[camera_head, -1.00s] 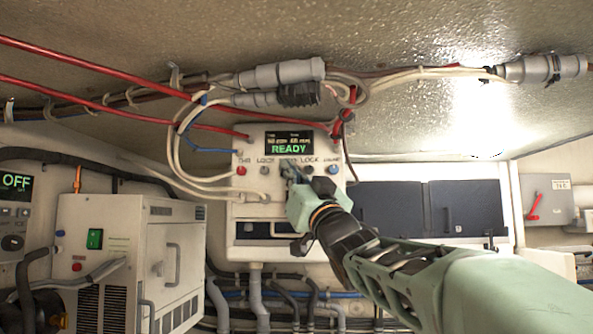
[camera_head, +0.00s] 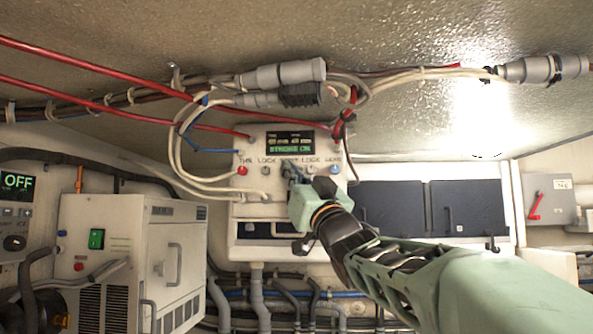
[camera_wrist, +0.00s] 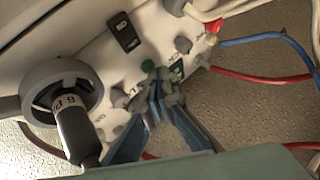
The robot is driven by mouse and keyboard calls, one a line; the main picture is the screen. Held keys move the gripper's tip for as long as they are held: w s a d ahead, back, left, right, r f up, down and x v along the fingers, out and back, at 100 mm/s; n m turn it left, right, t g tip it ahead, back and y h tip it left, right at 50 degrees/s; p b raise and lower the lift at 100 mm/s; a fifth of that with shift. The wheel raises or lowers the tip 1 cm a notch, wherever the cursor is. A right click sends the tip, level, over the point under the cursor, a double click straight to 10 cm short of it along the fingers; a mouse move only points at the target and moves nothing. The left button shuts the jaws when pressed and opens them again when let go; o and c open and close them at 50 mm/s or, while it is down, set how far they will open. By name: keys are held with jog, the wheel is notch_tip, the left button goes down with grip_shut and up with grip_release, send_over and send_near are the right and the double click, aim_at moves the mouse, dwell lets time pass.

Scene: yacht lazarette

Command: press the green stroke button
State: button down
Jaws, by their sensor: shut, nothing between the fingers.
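The white control panel (camera_head: 245,208) faces me in the head view, with a lit display (camera_head: 290,143) over a row of buttons. Its lower green line seems to read "STROKE ON". My gripper (camera_head: 289,168) is shut and empty, with its tips at the middle of the row, and hides the button there.
Red cables (camera_head: 120,70) and grey connectors (camera_head: 283,75) hang above the panel. A white cabinet (camera_head: 125,240) with a separate green switch (camera_head: 96,239) stands at the left. Dark lockers (camera_head: 392,208) are at the right. In the wrist view a round grey ring (camera_wrist: 62,85) stands out from the panel.

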jog(key=shift+w+f, duration=0.2)
jog(key=shift+f, duration=0.25)
jog(key=shift+s+a+f+b, duration=0.1)
jog(key=shift+s+a+b, duration=0.05)
jog(key=shift+s+b, duration=0.5)
jog(key=shift+s, duration=0.1)
jog(key=s+b, duration=0.1)
jog(key=s, duration=0.1)
jog(key=s+b, duration=0.2)
jog(key=shift+s+r, duration=0.2)
jog(key=shift+s, duration=0.2)
